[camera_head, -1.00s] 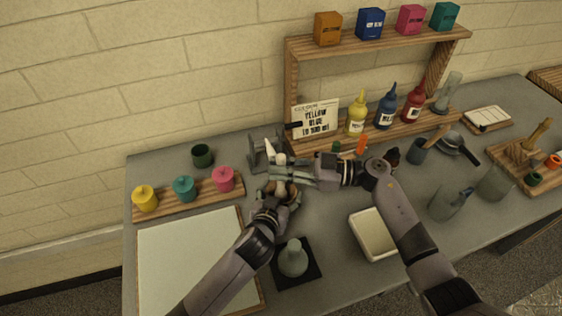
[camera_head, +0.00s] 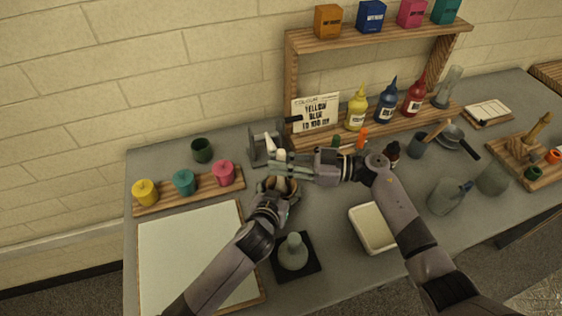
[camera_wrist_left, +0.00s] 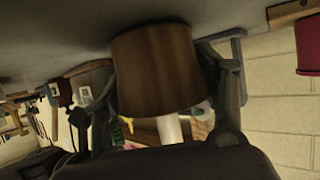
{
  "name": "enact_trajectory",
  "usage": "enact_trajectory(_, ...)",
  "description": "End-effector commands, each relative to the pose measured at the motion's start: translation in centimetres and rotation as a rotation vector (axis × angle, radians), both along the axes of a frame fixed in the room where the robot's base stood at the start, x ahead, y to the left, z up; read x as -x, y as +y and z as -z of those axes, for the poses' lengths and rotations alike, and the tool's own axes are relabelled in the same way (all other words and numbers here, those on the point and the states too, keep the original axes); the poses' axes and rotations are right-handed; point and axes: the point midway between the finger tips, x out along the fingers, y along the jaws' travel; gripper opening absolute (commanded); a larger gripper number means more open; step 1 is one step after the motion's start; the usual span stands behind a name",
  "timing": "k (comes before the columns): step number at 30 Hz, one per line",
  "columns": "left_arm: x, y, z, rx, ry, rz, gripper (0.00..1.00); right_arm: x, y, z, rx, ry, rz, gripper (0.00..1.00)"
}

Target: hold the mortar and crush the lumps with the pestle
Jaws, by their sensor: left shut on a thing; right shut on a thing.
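The brown wooden mortar (camera_wrist_left: 155,72) stands between the two fingers of my left gripper (camera_wrist_left: 170,95) in the left wrist view, with a finger on each side. In the head view the mortar (camera_head: 279,184) shows only in part, under my right gripper. My left gripper (camera_head: 281,190) is shut on it. My right gripper (camera_head: 283,166) is shut on the white pestle (camera_head: 281,155), whose top sticks up above the fingers. The pestle's pale shaft (camera_wrist_left: 170,128) also shows at the mortar's mouth in the left wrist view. The lumps and the pestle's lower tip are hidden.
A grey stand (camera_head: 256,147) is close behind the mortar. A flask (camera_head: 293,252) on a black pad (camera_head: 313,263) stands in front. A cream tray (camera_head: 374,229) lies right, beside my right arm. Lidded jars on a wooden rack (camera_head: 204,191) are at left.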

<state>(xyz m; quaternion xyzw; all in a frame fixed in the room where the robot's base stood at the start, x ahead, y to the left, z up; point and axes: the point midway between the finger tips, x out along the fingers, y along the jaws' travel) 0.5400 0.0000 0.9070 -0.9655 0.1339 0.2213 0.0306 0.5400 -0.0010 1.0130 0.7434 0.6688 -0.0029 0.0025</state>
Motion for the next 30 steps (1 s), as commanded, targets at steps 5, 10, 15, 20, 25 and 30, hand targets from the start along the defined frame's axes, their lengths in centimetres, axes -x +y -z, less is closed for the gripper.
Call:
enact_trajectory(5, 0.04, 0.01, 0.09, -0.001, 0.002, 0.000, 0.31, -0.01, 0.01, -0.07, -0.001, -0.001, 0.000, 0.00)
enact_trajectory(10, 0.04, 0.01, 0.09, -0.001, 0.002, 0.000, 0.31, -0.01, 0.01, -0.06, -0.001, -0.001, 0.000, 0.00)
enact_trajectory(15, 0.04, 0.01, 0.09, -0.001, 0.002, 0.000, 0.31, -0.02, 0.01, 0.03, -0.001, 0.000, 0.000, 0.00)
enact_trajectory(20, 0.04, 0.01, 0.09, -0.001, 0.002, 0.000, 0.31, -0.02, 0.02, 0.23, -0.001, 0.000, 0.000, 0.00)
enact_trajectory(25, 0.04, 0.01, 0.09, -0.001, 0.002, 0.000, 0.31, -0.02, 0.02, 0.49, -0.001, -0.001, -0.001, 0.00)
enact_trajectory(30, 0.04, 0.01, 0.08, -0.001, 0.002, 0.000, 0.31, -0.03, 0.02, 0.76, -0.001, -0.001, 0.000, 0.00)
